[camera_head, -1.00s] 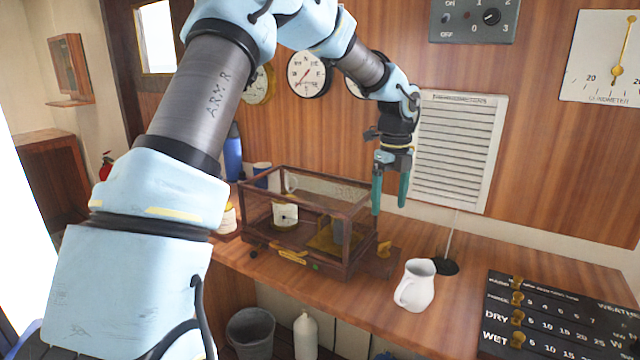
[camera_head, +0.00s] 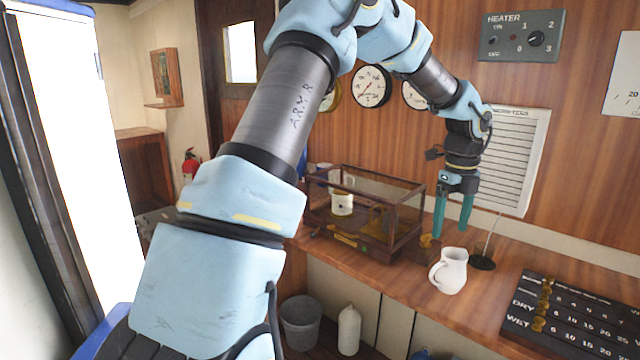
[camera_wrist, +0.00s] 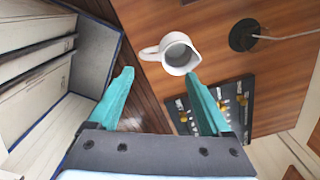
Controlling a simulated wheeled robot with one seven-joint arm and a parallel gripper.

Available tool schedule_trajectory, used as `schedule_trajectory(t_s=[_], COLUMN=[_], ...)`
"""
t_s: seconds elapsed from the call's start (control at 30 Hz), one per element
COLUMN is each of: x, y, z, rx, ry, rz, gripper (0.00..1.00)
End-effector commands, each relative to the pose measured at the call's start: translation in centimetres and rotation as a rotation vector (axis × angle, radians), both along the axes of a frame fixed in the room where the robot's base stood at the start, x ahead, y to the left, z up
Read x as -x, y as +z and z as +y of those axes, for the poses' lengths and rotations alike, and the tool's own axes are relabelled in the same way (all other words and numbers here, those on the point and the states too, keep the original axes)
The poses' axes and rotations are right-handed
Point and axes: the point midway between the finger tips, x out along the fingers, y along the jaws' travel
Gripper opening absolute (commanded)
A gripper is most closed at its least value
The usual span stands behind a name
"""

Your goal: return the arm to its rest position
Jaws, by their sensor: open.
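My gripper (camera_head: 454,215) hangs fingers down in front of the wall, above the wooden counter. Its two teal fingers are apart with nothing between them. In the wrist view my gripper (camera_wrist: 160,95) is also open and empty. My blue and grey arm crosses the middle of the head view, reaching up and then over to the right. A white jug (camera_head: 449,271) stands upright on the counter below and beside the fingers, apart from them. It also shows in the wrist view (camera_wrist: 178,52), beyond the fingertips.
A glass case with a wooden frame (camera_head: 405,240) stands left of my gripper. A black panel with brass knobs (camera_head: 570,318) is at the right. A louvred white board (camera_head: 512,165) is on the wall behind. A thin stand (camera_head: 482,262) is near the jug. A bucket (camera_head: 301,322) stands below.

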Motion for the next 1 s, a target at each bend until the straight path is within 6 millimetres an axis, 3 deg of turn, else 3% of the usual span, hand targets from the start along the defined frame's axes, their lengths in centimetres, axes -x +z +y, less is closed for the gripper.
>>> schedule_trajectory(t_s=[0.27,0.57,0.67,0.8,0.9,1.0], x=[-0.1,0.5,1.3,3.8,6.2,8.4], y=[-0.4,-0.9,-1.1,-1.4,-1.6,-1.9], z=[4.2,12.5,17.1,24.7,29.2,32.4], rx=[-0.010,-0.006,0.005,0.050,0.096,0.140], ry=[0.256,0.790,1.086,1.640,2.018,2.322], rz=[-0.010,-0.033,-0.045,-0.057,-0.055,-0.046], gripper=[0.82,0.82,0.82,0.82,0.82,0.82])
